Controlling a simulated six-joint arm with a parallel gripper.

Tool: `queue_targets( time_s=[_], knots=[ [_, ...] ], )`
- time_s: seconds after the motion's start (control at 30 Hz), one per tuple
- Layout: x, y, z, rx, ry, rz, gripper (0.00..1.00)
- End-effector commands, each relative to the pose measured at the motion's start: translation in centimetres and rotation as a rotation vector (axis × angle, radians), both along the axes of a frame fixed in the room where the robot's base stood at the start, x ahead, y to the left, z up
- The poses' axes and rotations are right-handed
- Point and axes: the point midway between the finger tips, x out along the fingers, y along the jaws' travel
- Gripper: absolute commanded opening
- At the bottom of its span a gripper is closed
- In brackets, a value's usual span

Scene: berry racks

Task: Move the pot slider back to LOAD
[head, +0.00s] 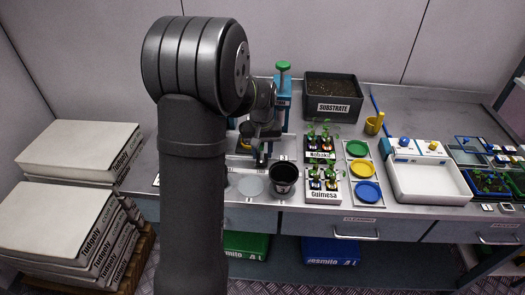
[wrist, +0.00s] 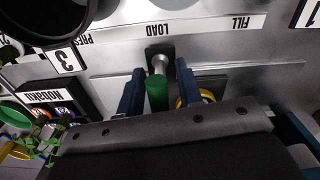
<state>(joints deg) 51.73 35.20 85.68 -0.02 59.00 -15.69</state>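The slider's green handle (wrist: 157,94), on a short metal post (wrist: 160,64) rising from a dark block, shows in the wrist view. The block stands beside the LOAD label (wrist: 173,30), slightly left of its centre, between FILL and PRESS. My gripper (wrist: 159,88) has its two dark blue fingers apart, one each side of the handle. The left finger is very close to the handle; a small gap shows on the right. Contact is unclear. In the head view my gripper (head: 262,158) is low over the station, and the arm hides the slider.
A dark pot (head: 284,180) stands right of my gripper; a dark rim also shows in the wrist view (wrist: 45,38). Seedling trays (head: 322,198), coloured dishes (head: 367,192), a substrate bin (head: 333,108) and a white tray (head: 432,198) lie farther right. A green-knobbed press (head: 283,82) stands behind.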

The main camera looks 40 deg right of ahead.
Motion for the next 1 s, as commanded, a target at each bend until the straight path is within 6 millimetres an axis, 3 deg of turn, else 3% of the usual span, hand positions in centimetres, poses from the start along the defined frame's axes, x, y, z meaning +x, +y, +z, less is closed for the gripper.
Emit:
queue_targets(
  time_s=[0.27, 0.8, 1.0],
  knots=[
    [0.0, 0.0, 1.2, -0.001, -0.001, -0.001, 0.33],
    [0.0, 0.0, 13.5, -0.003, -0.003, 0.0, 0.33],
    [0.0, 0.0, 16.5, -0.001, -0.002, 0.0, 0.33]
  ],
)
